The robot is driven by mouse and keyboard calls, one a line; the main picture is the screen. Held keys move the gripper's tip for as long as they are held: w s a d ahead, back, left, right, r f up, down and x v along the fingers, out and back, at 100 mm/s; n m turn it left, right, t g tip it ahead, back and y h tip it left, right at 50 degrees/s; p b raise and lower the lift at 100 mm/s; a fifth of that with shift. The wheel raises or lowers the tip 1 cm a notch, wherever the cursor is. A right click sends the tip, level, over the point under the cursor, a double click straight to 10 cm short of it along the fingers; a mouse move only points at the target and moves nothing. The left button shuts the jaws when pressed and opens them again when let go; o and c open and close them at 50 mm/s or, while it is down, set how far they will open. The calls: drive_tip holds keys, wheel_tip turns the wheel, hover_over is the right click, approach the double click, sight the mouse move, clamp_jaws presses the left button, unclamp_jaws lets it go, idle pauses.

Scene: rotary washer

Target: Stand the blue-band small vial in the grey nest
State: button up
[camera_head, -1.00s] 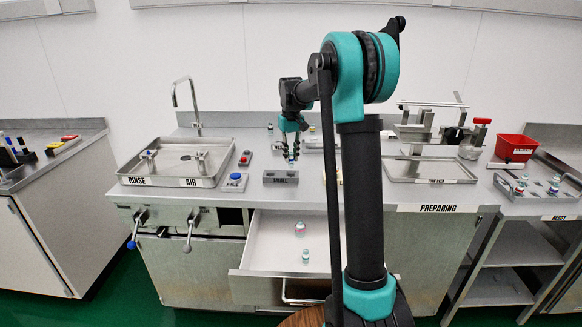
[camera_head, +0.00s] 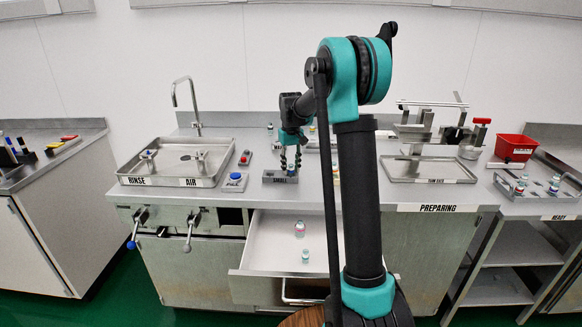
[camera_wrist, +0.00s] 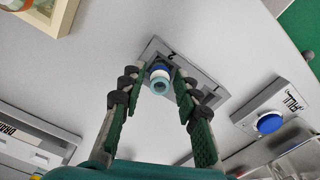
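The blue-band small vial (camera_head: 291,170) stands at the grey nest (camera_head: 270,179), the block marked SMALL on the counter. In the wrist view the vial (camera_wrist: 160,78) shows from above, with a blue ring and a pale teal top, over the nest (camera_wrist: 207,92). My gripper (camera_head: 291,164) points down from above, with one finger on each side of the vial. In the wrist view my gripper (camera_wrist: 161,84) has its fingers spread, with narrow gaps beside the vial. The vial's lower part is hidden, so its seating depth cannot be told.
A blue FILL button (camera_head: 235,182) sits left of the nest, with the rinse tray (camera_head: 172,182) beyond it. An open drawer (camera_head: 262,262) below holds a pink-banded vial (camera_head: 300,229) and a smaller vial (camera_head: 305,256). My arm hides part of the counter to the right.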

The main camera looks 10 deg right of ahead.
sight(291, 165)
drive_tip(key=shift+o, duration=0.2)
wheel_tip(291, 165, up, 12)
drive_tip(key=s+d+f+t, duration=0.1)
drive_tip(key=s+f, duration=0.6)
drive_tip(key=s, duration=0.5)
drive_tip(key=s+d+f+m+t, duration=0.1)
drive_tip(key=s+f, duration=0.6)
drive_tip(key=s, duration=0.5)
drive_tip(key=s+d+f+m+t, duration=0.1)
drive_tip(key=s+d+f+t, duration=0.1)
drive_tip(key=s+f, duration=0.5)
drive_tip(key=s, duration=0.5)
